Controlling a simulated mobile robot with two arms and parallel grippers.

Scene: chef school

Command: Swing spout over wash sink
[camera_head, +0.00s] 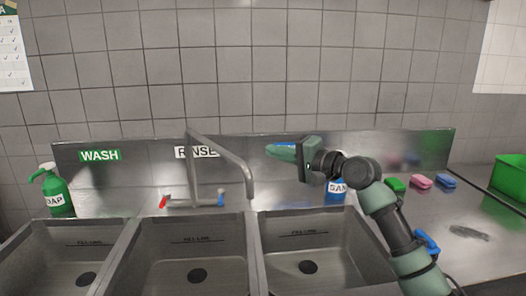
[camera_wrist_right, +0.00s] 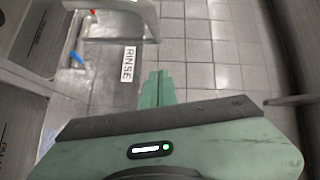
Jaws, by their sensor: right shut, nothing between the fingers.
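The faucet spout (camera_head: 226,160) is a grey metal tube on a riser behind the middle sink. It angles forward and right, its tip near the divider between the middle and right sinks. In the right wrist view the spout (camera_wrist_right: 146,18) shows at the top. The wash sink (camera_head: 60,262) is the left basin, below the green WASH label (camera_head: 100,155). My right gripper (camera_head: 270,151) is shut and empty, raised to the right of the spout and apart from it, pointing left. Its closed fingers (camera_wrist_right: 158,88) show in the wrist view. My left gripper is out of view.
Red (camera_head: 163,201) and blue (camera_head: 221,197) faucet handles flank the riser. A green soap bottle (camera_head: 56,190) stands at left. A blue sanitizer bottle (camera_head: 334,194) is partly hidden behind my right arm. Sponges (camera_head: 420,181) and a green bin (camera_head: 510,177) are at right.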

